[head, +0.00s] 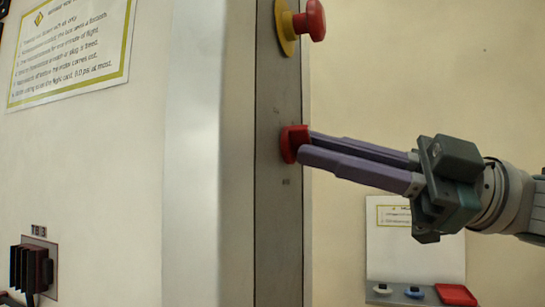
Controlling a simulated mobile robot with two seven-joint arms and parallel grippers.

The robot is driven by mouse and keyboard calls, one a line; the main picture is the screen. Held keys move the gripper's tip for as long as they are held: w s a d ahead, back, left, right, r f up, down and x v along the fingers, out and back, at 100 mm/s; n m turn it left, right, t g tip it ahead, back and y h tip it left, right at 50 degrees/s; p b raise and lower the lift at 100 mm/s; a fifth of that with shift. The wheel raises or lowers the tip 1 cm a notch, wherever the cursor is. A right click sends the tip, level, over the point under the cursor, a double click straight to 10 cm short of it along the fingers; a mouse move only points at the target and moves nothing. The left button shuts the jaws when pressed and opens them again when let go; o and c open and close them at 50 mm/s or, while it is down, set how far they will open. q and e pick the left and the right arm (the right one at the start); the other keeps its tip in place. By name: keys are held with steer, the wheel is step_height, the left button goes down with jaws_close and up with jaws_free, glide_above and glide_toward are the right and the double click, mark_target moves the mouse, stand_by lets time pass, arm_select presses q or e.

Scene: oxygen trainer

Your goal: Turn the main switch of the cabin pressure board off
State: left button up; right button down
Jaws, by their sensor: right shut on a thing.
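A red switch knob (291,143) sits on the narrow grey side panel (278,210) of the board, in the middle of the head view. My right gripper (305,146) comes in from the right, its two long purple fingers reaching the knob. It is shut on the red knob, and the fingertips cover part of it. Small marks are printed above and below the knob, too small to read. My left gripper is not in view.
A red mushroom button (312,20) on a yellow base sticks out above the knob. A placard (70,48) and a dark finned part (32,268) are on the left face. At the lower right, a white sign (398,240) stands behind small coloured items (415,292).

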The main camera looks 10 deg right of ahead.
stand_by(0.4)
steer(key=c, duration=0.9)
jaws_free()
steer(key=b+v, duration=0.4)
steer(key=v, duration=0.6)
steer(key=shift+r+b, duration=0.15)
steer(key=shift+b, duration=0.25)
steer(key=shift+w, duration=0.1)
